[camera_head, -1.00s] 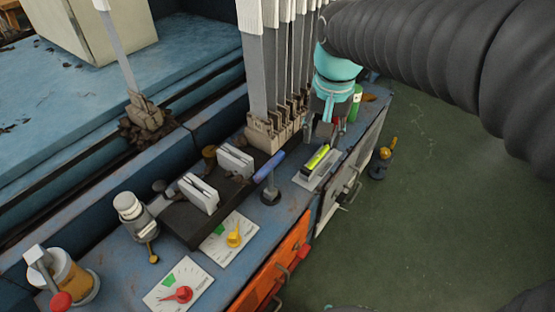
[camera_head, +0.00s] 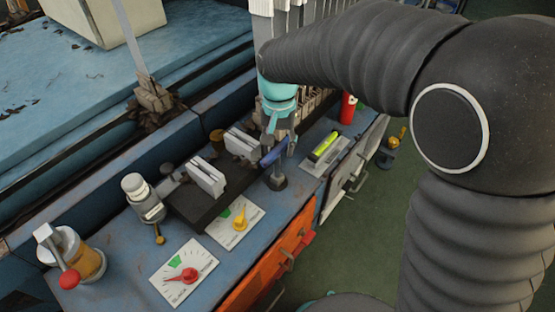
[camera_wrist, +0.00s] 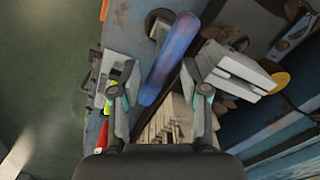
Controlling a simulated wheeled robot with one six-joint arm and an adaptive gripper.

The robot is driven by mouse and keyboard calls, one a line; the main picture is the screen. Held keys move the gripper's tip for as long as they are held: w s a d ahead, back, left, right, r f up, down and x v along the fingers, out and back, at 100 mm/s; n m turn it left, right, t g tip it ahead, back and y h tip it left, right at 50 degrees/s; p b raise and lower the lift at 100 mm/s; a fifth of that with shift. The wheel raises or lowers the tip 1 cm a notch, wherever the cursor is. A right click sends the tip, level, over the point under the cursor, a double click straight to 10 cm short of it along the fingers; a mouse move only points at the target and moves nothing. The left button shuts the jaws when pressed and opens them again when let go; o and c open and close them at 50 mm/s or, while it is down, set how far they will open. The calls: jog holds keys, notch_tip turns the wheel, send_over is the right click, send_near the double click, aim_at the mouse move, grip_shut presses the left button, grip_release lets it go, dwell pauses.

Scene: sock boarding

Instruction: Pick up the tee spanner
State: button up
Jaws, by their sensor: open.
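The tee spanner appears to be the blue bar (camera_head: 274,153) on a short upright post with a dark round base, standing on the blue bench top. In the wrist view its blue bar (camera_wrist: 172,58) runs slantwise between my two fingers, with a gap on each side. My gripper (camera_head: 280,146) points down at the spanner and is open. Its fingers (camera_wrist: 158,88) are spread apart, and nothing is visibly held. The fingers partly overlap the bar in the head view, so I cannot tell the exact height between them.
Dial cards (camera_head: 184,274) lie in front left. Tall grey boards stand behind my gripper.

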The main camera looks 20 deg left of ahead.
aim_at(277, 161)
jog(key=shift+s+a+f, duration=0.1)
jog(key=shift+s+f, duration=0.05)
jog(key=shift+f, duration=1.25)
jog(key=shift+s+a+f, duration=0.1)
jog(key=shift+f, duration=1.3)
grip_shut()
